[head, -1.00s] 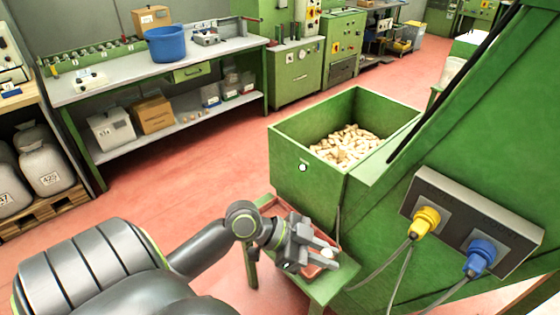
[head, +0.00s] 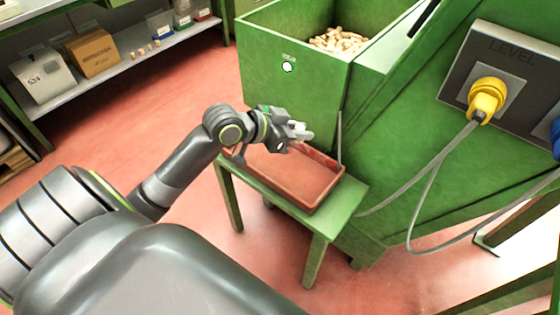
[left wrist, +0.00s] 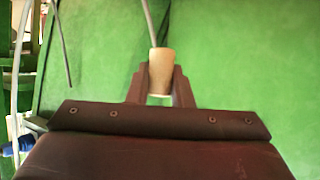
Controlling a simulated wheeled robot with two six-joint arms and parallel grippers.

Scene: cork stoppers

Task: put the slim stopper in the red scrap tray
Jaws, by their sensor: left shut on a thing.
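The red scrap tray (head: 322,187) lies on a small green stand beside the big green machine. The part of its floor that shows looks bare; my left arm hides its far left part. My left gripper (head: 300,131) is above the tray's far edge in the head view. In the left wrist view, the gripper (left wrist: 160,88) is shut on a pale, slender cork stopper (left wrist: 161,66), which sticks up past the fingertips. My right gripper is not in view.
A green hopper (head: 290,75) holding many corks (head: 338,40) stands just behind the tray's stand (head: 335,210). A grey cable (head: 430,170) hangs from a yellow plug (head: 487,98) at the right. Open red floor (head: 130,120) lies to the left.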

